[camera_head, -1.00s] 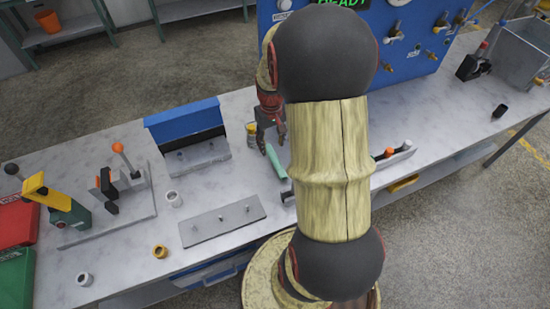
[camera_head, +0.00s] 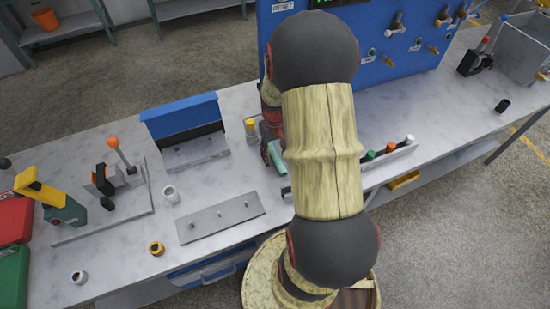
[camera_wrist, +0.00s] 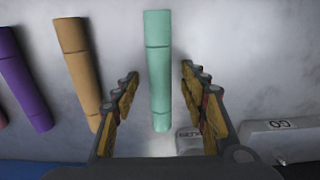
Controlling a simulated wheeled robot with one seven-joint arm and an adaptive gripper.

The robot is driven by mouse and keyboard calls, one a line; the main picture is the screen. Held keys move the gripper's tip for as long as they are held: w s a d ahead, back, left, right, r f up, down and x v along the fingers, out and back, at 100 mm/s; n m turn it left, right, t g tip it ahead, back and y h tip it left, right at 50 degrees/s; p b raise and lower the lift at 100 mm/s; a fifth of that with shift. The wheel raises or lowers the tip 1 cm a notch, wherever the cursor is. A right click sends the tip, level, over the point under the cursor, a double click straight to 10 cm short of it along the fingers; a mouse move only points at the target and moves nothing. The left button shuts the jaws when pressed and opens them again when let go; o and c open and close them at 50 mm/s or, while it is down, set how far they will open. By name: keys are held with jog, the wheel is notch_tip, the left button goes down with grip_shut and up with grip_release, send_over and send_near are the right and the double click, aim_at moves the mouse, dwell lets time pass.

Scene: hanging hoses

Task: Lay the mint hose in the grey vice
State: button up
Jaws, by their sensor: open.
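The mint hose (camera_wrist: 159,75) is a short, straight tube in the wrist view, and part of it (camera_head: 276,160) shows beside my arm in the head view. My gripper (camera_wrist: 160,78) is open, with one finger on each side of the mint hose and a visible gap to both. It also shows in the head view (camera_head: 270,143), partly hidden by my arm. I cannot clearly pick out the grey vice; a clamp-like fixture with an orange-knobbed lever (camera_head: 120,168) stands on a grey plate at the left of the bench.
A tan hose (camera_wrist: 79,68) and a purple hose (camera_wrist: 25,80) lie left of the mint one. Grey blocks (camera_wrist: 262,134) are at the lower right. A blue-backed bracket (camera_head: 185,125), a flat pegged plate (camera_head: 220,217) and small cups (camera_head: 170,194) stand on the bench.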

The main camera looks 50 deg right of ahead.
jog(key=shift+c, duration=0.9)
grip_shut()
